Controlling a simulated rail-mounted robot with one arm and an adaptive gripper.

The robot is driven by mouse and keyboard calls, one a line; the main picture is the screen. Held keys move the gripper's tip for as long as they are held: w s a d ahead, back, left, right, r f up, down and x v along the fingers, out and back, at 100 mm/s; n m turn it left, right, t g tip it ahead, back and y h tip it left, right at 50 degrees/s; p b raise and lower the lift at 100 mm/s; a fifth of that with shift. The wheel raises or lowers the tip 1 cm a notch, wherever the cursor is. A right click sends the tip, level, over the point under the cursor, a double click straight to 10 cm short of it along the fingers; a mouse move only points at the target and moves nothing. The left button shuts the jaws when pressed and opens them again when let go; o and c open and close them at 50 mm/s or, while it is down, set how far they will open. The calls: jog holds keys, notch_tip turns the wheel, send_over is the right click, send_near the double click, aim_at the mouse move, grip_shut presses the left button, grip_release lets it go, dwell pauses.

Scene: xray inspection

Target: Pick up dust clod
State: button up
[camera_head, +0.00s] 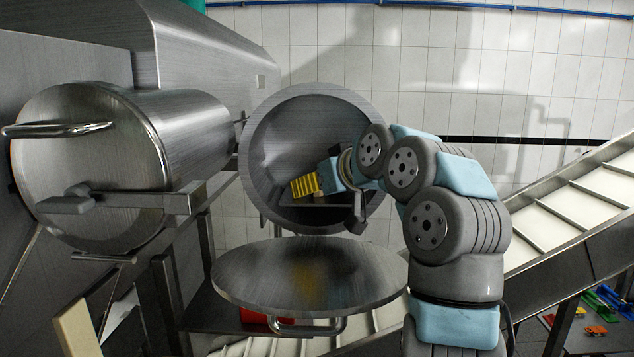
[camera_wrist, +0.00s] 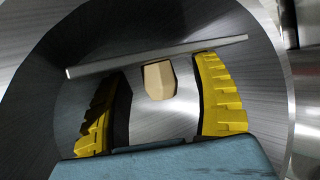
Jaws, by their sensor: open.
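A small tan, blocky piece, which looks like the dust clod (camera_wrist: 159,82), sits at a flat grey plate inside the round metal chamber. My gripper (camera_wrist: 161,70) is open, with one yellow ridged finger on each side of the clod and visible gaps between. In the head view my gripper (camera_head: 305,185) reaches into the open chamber, its yellow finger just above the plate. The clod is mostly hidden there behind the finger. I cannot tell how far the fingertips reach past it.
The chamber rim (camera_head: 258,120) surrounds my gripper closely. The grey plate (camera_wrist: 100,67) crosses the chamber near the fingertips. The round door (camera_head: 305,280) hangs open below. A closed metal cylinder (camera_head: 90,165) stands at left, and a sloping conveyor (camera_head: 570,200) at right.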

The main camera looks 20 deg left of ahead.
jog(key=shift+c, duration=0.3)
jog(key=c, duration=1)
jog(key=shift+c, duration=0.3)
jog(key=shift+r, duration=0.1)
